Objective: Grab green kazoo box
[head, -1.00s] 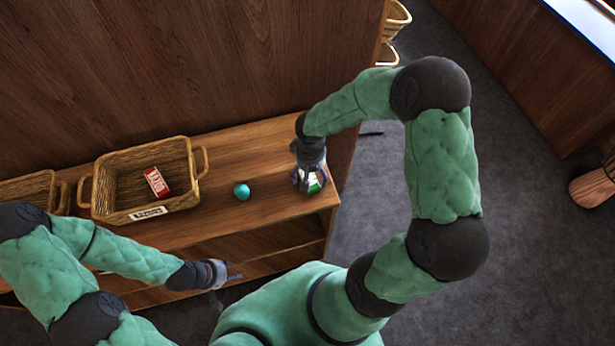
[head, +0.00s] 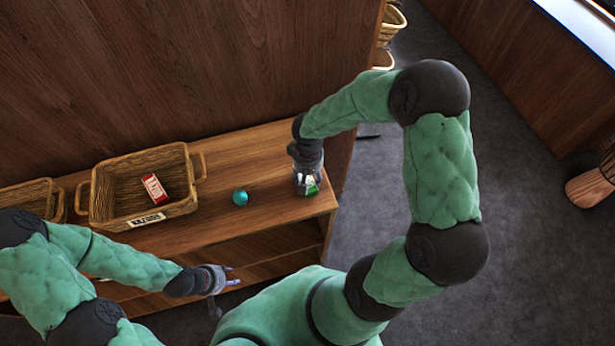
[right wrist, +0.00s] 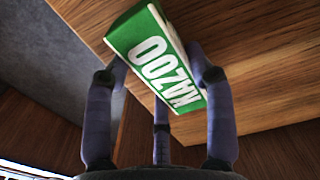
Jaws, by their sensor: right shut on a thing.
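The green kazoo box (right wrist: 155,60), with white KAZOO lettering, sits between the fingers of my right gripper (right wrist: 163,85) in the right wrist view. The fingers are shut on it. In the head view, my right gripper (head: 308,180) is at the right end of the wooden shelf, and a small green and white part of the box (head: 312,187) shows below the fingers. I cannot tell whether the box touches the shelf. My left gripper (head: 225,279) is in front of the shelf's front edge, empty, with its fingers apart.
A wicker basket (head: 100,201) with a label holds a red and white box (head: 155,188). A teal ball (head: 240,198) lies on the shelf (head: 262,160) between basket and right gripper. Another basket (head: 32,196) is at far left. A wooden panel (head: 180,70) rises behind.

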